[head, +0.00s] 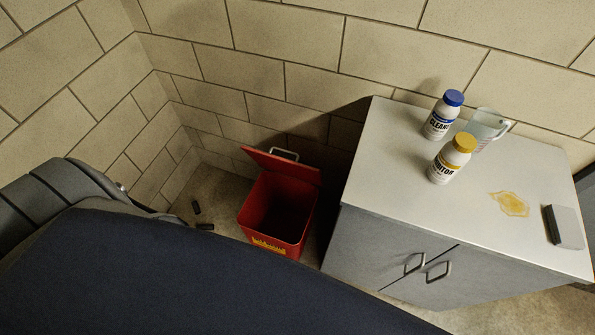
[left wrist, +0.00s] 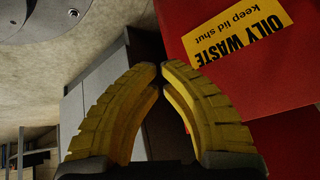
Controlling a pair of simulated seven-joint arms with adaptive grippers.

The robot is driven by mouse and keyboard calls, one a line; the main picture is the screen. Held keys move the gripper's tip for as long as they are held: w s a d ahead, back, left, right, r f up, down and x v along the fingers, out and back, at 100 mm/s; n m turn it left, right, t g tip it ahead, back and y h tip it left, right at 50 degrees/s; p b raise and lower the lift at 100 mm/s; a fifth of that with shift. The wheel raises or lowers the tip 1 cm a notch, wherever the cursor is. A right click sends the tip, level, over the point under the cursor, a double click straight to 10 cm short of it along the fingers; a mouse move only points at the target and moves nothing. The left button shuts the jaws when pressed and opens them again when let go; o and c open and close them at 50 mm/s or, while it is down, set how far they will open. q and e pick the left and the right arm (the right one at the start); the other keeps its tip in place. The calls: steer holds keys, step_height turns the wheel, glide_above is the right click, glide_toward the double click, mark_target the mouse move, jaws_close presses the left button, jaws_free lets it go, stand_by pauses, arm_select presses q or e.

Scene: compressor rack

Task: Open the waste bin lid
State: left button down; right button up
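The red waste bin (head: 260,226) stands on the floor between the block wall and the cabinet. Its red lid (head: 280,164) is raised and tilted back toward the wall, with a metal handle (head: 286,153) on it. The bin's dark interior shows. In the left wrist view the bin's red wall (left wrist: 290,133) fills the right side, with a yellow "OILY WASTE keep lid shut" label (left wrist: 240,42). My left gripper (left wrist: 160,68) has its yellow fingertips nearly together with nothing between them, close by the bin wall. It is hidden in the head view. My right gripper is not in view.
A grey cabinet (head: 385,240) stands right of the bin. On its top are a blue-capped bottle (head: 440,118), a yellow-capped bottle (head: 450,163), a clear jug (head: 486,128), a yellowish spill (head: 511,204) and a grey block (head: 564,227). Small dark objects (head: 204,227) lie on the floor left of the bin.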

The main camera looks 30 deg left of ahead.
arm_select(q)
steer(key=w+d+r+m+t, duration=0.1)
steer(key=w+r+m+t, duration=0.15)
steer(key=w+r, duration=0.35)
steer(key=m+t+y, duration=0.4)
steer(key=m+t, duration=0.5)
steer(key=t, duration=0.4)
glide_toward(299, 167)
steer(key=shift+g, duration=0.35)
steer(key=x, duration=0.4)
steer(key=r+x, duration=0.1)
steer(key=x, duration=0.3)
steer(key=shift+s+d+r, duration=0.1)
steer(key=shift+s+r, duration=0.05)
steer(key=shift+r, duration=0.05)
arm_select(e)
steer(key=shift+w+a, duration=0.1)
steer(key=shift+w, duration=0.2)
